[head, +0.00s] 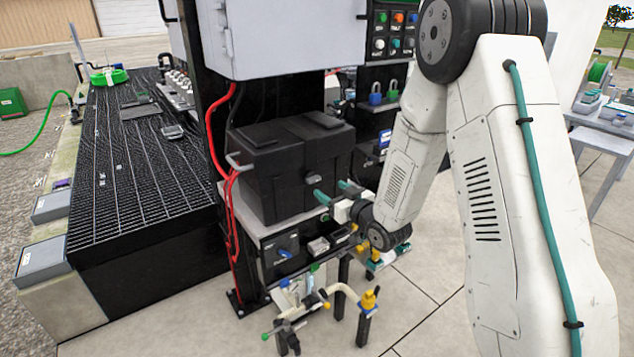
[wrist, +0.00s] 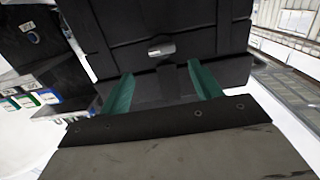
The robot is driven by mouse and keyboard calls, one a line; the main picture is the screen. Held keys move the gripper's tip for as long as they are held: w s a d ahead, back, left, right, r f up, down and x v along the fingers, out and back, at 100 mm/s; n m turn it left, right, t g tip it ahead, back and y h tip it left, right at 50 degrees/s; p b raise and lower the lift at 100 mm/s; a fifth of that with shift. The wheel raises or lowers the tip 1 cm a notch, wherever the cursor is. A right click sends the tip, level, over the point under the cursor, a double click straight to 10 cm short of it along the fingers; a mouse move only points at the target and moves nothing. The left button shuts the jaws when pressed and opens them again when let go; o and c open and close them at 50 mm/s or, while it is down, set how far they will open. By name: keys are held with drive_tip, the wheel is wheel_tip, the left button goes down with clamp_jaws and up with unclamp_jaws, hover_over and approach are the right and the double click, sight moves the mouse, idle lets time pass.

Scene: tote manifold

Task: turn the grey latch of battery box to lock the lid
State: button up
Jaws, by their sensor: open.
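The black battery box (head: 265,190) stands on a ledge of the stand, and its lid looks closed. The box also fills the upper part of the wrist view (wrist: 215,25). My gripper (head: 333,192) is at the right front of the box. Its two teal fingers are apart and empty in the wrist view (wrist: 160,70). The latch shows between and just beyond the fingertips; I see no contact.
A grey cabinet (head: 285,38) hangs above the box. Red cables (head: 228,200) run along the box's left side. Below is a panel with a blue knob (head: 285,253), and pipes with a yellow valve (head: 369,300). Padlocks (head: 376,98) hang behind. Paved floor is open at the front right.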

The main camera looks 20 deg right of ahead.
sight(315, 180)
drive_tip(key=shift+t+y, duration=0.3)
drive_tip(key=x, duration=0.7)
drive_tip(key=shift+w+a+f, duration=0.15)
drive_tip(key=shift+w+f, duration=0.15)
drive_tip(key=c, duration=1)
